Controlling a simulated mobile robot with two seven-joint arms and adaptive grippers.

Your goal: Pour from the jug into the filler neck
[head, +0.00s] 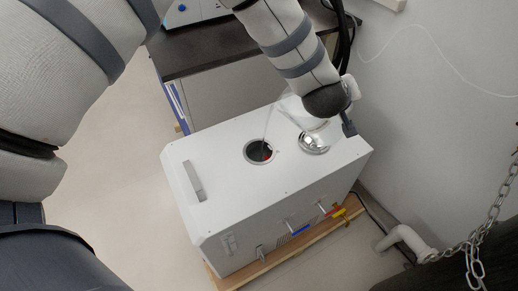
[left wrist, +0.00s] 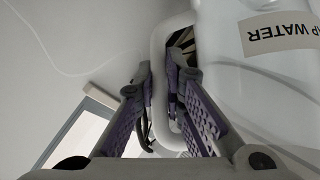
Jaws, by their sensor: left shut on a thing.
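A white box-shaped distiller (head: 215,190) stands below me, with a round dark filler neck (head: 259,152) open in its top. A shiny round metal cap (head: 314,144) lies on the top, right of the neck. The pale translucent jug (head: 288,108) is partly hidden under my left wrist, above the top and beside the neck. A faint line runs from the jug toward the neck; I cannot tell whether it is water. In the left wrist view, my left gripper (left wrist: 170,90) is shut on the handle of the jug (left wrist: 225,75), which is labelled "WATER". My right gripper is not in view.
A dark bench (head: 200,50) stands behind the distiller. Blue and red valves (head: 300,229) stick out from its front, above a wooden base (head: 265,266). A chain (head: 485,220) and a white pipe (head: 408,240) are at the right. Open floor lies at the left.

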